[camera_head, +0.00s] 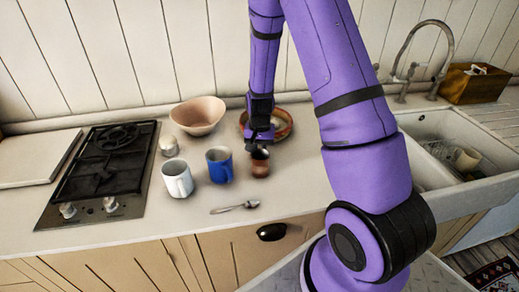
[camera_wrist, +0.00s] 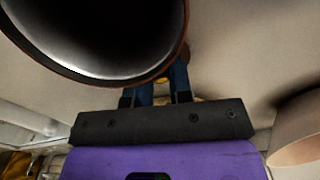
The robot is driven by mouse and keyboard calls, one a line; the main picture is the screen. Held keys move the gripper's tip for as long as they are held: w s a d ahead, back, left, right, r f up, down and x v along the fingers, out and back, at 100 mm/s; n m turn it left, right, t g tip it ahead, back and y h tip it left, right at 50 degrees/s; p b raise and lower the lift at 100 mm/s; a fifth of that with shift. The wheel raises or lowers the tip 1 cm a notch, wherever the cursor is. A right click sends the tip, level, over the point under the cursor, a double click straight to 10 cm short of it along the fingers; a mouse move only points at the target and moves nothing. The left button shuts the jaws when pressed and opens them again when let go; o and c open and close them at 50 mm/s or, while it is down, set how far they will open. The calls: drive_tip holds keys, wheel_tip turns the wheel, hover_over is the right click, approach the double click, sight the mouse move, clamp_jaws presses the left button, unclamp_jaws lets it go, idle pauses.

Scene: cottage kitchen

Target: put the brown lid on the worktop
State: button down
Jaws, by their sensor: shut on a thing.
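My gripper (camera_head: 259,143) points down over the worktop (camera_head: 290,185), near the blue mug. It is shut on what looks like the brown lid (camera_wrist: 95,40), a round thing with a brown rim and a dark, shiny hollow face, large in the wrist view. The gripper's blue fingers (camera_wrist: 160,88) show partly behind it. In the head view a small brown thing (camera_head: 260,168) with a greyish top is right below the fingertips. I cannot tell there whether it is all lid, or whether it touches the worktop.
A blue mug (camera_head: 219,167) stands close on the left, with a white mug (camera_head: 178,181) beyond. A spoon (camera_head: 235,208) lies in front. A pink bowl (camera_head: 197,114) and a round brown dish (camera_head: 284,131) are behind. The hob (camera_head: 92,190) is left; the sink (camera_head: 440,200) is right.

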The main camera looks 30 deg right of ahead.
drive_tip(key=shift+f, duration=0.1)
drive_tip(key=c, duration=1)
unclamp_jaws()
wheel_tip(320, 180, up, 12)
drive_tip(key=s+a+r+n+t, duration=0.1)
drive_tip(key=s+a+r+n, duration=0.15)
drive_tip(key=s+r, duration=0.45)
drive_tip(key=s+a+r+n+t, duration=0.1)
drive_tip(key=s+a+r+t, duration=0.2)
drive_tip(key=r, duration=0.7)
drive_tip(key=shift+s+a+r+n+t, duration=0.2)
drive_tip(key=shift+s+a+r+n, duration=0.85)
drive_tip(key=shift+s, duration=1.6)
drive_tip(key=shift+s+a+r+n+t, duration=0.2)
drive_tip(key=shift+s+a+r+n, duration=0.25)
drive_tip(key=shift+s+r, duration=1.65)
drive_tip(key=shift+s+a+r+n+t, duration=0.2)
drive_tip(key=shift+s+a+r+n, duration=0.55)
drive_tip(key=shift+s, duration=2.45)
